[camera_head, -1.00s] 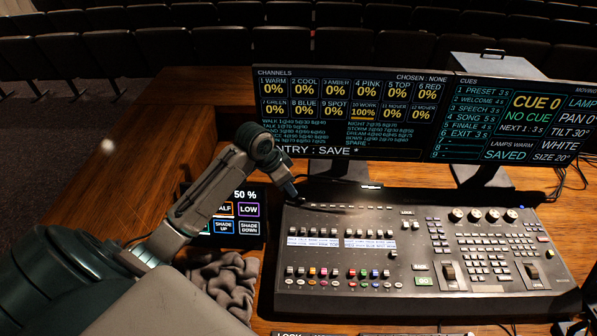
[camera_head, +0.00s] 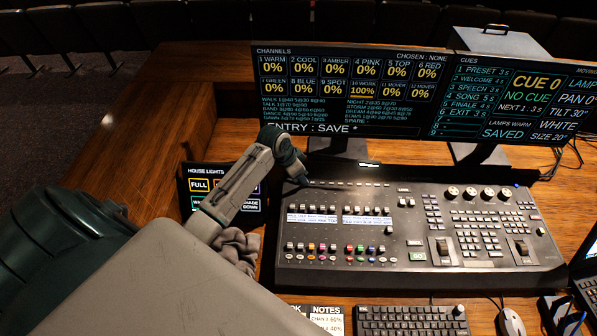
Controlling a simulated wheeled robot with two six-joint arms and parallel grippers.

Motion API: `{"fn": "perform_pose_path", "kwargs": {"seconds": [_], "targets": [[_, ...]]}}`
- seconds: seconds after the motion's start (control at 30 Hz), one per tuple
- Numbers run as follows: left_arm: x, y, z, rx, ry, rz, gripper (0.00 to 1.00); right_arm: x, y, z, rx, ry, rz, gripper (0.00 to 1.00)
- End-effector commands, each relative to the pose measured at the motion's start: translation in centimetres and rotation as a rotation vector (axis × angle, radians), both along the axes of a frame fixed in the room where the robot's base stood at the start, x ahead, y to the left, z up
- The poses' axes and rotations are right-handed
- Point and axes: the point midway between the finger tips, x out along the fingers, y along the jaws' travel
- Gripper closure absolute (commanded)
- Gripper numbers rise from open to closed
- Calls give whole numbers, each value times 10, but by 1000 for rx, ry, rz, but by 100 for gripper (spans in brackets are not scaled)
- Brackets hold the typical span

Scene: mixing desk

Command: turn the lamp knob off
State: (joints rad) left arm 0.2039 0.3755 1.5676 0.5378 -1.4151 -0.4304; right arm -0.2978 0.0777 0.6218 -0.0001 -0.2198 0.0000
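My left arm comes in from the left, and its gripper (camera_head: 302,181) points down at the upper left corner of the mixing desk (camera_head: 420,264). The fingertips are small and dark there, so I cannot tell whether they are open or shut, or whether they touch anything. I cannot make out a lamp knob; it may be hidden by the gripper. A small bright strip (camera_head: 368,163) shows just behind the desk's back edge. Several round knobs (camera_head: 470,193) stand at the desk's upper right, away from the gripper. My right gripper is not in view.
Two monitors (camera_head: 345,133) stand behind the desk. A house lights panel (camera_head: 199,170) and a crumpled grey cloth (camera_head: 238,246) lie left, partly behind my arm. A keyboard (camera_head: 411,321), mouse (camera_head: 511,322) and notes sheet (camera_head: 326,319) lie in front. Bare wood (camera_head: 120,160) is at left.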

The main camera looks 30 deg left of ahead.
Motion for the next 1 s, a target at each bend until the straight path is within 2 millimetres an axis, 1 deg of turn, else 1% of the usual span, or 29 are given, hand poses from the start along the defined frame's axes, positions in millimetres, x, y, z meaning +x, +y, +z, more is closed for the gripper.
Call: {"fn": "perform_pose_path", "kwargs": {"seconds": [0.2,0.27,0.4,0.43,0.63,0.77,1.0], "targets": [[0,0,0,0,-1,0,59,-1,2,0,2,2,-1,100],[0,0,0,0,-1,0,68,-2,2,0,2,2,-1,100],[0,0,0,0,-1,0,96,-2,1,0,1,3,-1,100],[0,0,0,0,-1,0,100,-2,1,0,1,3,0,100],[0,0,1,0,-1,7,100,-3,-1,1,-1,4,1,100],[0,-1,2,-2,-1,35,100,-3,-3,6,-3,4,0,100],[0,-2,4,-2,-1,168,100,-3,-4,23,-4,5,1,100]]}}
